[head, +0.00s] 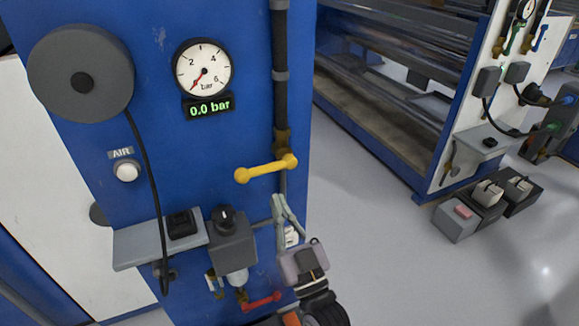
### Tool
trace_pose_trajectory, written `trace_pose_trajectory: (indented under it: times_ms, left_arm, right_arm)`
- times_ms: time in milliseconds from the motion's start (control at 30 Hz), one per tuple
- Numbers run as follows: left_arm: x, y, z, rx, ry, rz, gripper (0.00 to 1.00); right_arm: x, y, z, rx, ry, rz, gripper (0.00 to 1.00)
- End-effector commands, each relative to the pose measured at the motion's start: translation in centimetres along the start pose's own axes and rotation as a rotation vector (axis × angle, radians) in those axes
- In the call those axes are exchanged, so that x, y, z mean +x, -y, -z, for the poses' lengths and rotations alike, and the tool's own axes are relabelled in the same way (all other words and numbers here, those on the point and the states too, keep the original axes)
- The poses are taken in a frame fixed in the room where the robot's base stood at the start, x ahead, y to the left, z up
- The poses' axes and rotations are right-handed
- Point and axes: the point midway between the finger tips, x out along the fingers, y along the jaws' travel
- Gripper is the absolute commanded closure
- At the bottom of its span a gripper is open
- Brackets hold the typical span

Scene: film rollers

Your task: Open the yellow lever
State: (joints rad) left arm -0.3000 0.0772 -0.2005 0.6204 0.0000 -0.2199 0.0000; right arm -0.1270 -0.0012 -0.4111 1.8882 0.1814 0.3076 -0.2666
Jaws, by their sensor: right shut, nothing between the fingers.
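The yellow lever (264,170) sits on a brass valve on the dark vertical pipe at the blue panel's right side. It points left from the pipe, roughly crosswise and slightly down. My right gripper (278,200) is below the lever, fingers pointing up, shut and empty. A small gap shows between its tips and the lever. The gauge (203,68) above reads near zero and the display (209,107) shows 0.0 bar. My left gripper is not in view.
A red lever (262,302) sits low beside my right arm. A grey regulator box (232,238) and a shelf (140,246) with a black device stick out left of the gripper. A hose hangs from the round reel (81,78).

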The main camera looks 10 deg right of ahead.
Motion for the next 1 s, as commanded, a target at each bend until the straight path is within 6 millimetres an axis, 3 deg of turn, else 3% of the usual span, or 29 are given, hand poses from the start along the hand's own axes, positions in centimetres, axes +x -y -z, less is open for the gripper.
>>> trace_pose_trajectory:
  times_ms: [133,567,1000]
  left_arm:
    - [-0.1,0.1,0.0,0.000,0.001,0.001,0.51]
    - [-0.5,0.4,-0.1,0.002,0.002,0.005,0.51]
    - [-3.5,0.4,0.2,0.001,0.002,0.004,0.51]
  right_arm:
    - [0.4,0.0,1.6,0.003,-0.036,-0.003,1.00]
    - [1.2,0.0,1.7,0.003,-0.036,-0.003,1.00]
    - [10.0,0.0,2.3,0.002,-0.036,-0.002,1.00]
